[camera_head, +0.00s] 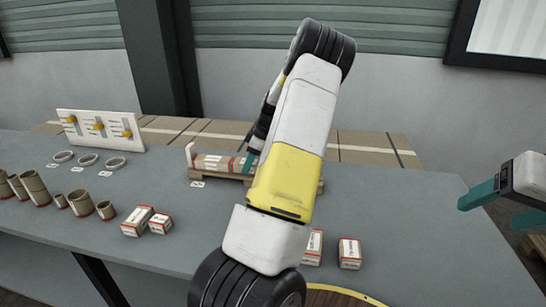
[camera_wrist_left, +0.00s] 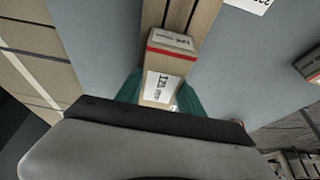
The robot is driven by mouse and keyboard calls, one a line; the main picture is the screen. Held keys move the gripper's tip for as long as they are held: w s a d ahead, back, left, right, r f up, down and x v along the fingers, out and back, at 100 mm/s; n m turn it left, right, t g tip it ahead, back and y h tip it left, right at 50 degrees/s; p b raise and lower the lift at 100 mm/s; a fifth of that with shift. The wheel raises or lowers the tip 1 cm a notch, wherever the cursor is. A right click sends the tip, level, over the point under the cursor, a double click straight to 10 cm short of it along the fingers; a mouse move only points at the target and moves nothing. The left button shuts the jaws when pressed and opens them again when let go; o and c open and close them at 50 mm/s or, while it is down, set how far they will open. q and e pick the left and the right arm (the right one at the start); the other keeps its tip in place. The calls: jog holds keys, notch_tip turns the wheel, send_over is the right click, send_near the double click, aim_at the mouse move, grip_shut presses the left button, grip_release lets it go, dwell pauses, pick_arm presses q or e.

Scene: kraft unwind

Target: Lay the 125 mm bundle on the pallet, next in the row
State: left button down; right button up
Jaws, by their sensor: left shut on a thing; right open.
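My left gripper (camera_wrist_left: 158,98) is shut on a kraft bundle (camera_wrist_left: 166,75) with a red band and a white label that seems to read 125 mm. In the wrist view the bundle sits between the teal fingers, over or on a wooden pallet strip (camera_wrist_left: 183,12); contact cannot be told. In the head view the wooden pallet (camera_head: 213,176) carries red-banded kraft pieces (camera_head: 212,162) against an end stop at its left. A teal fingertip of my left gripper (camera_head: 249,164) shows at their right; my arm hides the rest. My right gripper (camera_head: 490,190) is open and empty at the far right.
Small red-edged cartons (camera_head: 137,221) stand front left, and others (camera_head: 349,253) front right. Large cartons (camera_head: 365,147) stand behind the table. The table's right part is clear.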

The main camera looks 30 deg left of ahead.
pick_arm(q)
jog(key=shift+f, duration=0.15)
jog(key=c, duration=0.7)
grip_release()
jog(key=shift+o, duration=0.2)
jog(key=v, duration=0.7)
jog(key=shift+d+r, duration=0.1)
jog(key=shift+r, duration=0.3)
jog(key=shift+d, duration=0.1)
